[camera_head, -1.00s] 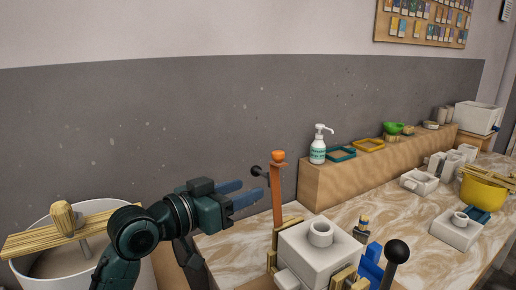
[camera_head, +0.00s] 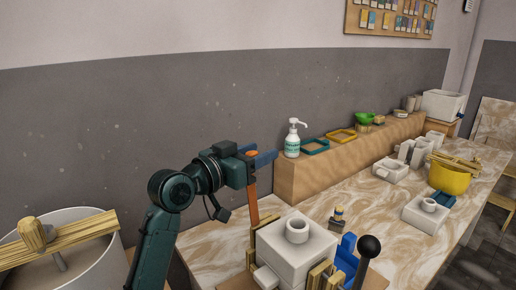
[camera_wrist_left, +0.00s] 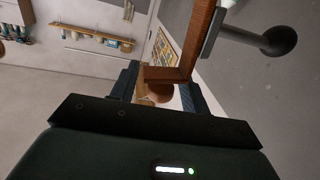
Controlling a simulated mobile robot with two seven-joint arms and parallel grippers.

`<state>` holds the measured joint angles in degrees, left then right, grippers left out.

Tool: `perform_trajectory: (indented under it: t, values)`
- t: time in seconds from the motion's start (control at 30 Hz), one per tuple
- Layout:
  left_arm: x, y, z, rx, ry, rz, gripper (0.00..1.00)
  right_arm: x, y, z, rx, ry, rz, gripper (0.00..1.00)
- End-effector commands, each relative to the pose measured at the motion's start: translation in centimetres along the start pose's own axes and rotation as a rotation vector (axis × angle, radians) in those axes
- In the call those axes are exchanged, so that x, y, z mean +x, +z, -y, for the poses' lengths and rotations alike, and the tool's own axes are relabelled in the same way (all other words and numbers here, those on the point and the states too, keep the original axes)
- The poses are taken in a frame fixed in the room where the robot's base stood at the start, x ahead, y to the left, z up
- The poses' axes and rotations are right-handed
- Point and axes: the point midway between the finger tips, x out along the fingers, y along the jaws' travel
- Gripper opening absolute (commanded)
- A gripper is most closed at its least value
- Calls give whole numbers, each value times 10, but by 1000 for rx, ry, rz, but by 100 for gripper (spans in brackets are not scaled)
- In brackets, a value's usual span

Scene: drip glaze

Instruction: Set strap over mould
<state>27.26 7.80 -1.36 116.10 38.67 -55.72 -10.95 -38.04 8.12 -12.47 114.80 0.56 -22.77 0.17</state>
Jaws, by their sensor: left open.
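The orange-brown strap (camera_head: 252,203) stands upright at the back left of the white mould (camera_head: 283,255), a block with a round collar on top. The strap is not over the mould's top. My left gripper (camera_head: 263,160) is open at the strap's upper end, its blue fingers on either side of it. The left wrist view shows the strap (camera_wrist_left: 198,45) and its bent end between the two spread fingers (camera_wrist_left: 160,90). I cannot tell whether the fingers touch it. My right gripper is not in view.
A lever with a black ball knob (camera_head: 369,247) and blue part (camera_head: 347,245) stand right of the mould. A wooden ledge (camera_head: 300,183) behind carries a pump bottle (camera_head: 292,145). A white tub (camera_head: 100,262) is at left.

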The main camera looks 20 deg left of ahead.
Motion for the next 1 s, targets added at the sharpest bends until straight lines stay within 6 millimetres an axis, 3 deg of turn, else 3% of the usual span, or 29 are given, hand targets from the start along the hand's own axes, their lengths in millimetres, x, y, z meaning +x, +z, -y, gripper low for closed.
perform_trajectory:
  t: [0.37, 0.9, 1.0]
  values:
    - [6, 0, 0, 1, -1, -1, 46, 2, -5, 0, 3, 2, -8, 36]
    - [6, 0, 0, 0, -1, 0, 2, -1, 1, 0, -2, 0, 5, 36]
    - [6, 0, 0, 0, -1, 0, 0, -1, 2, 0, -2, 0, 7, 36]
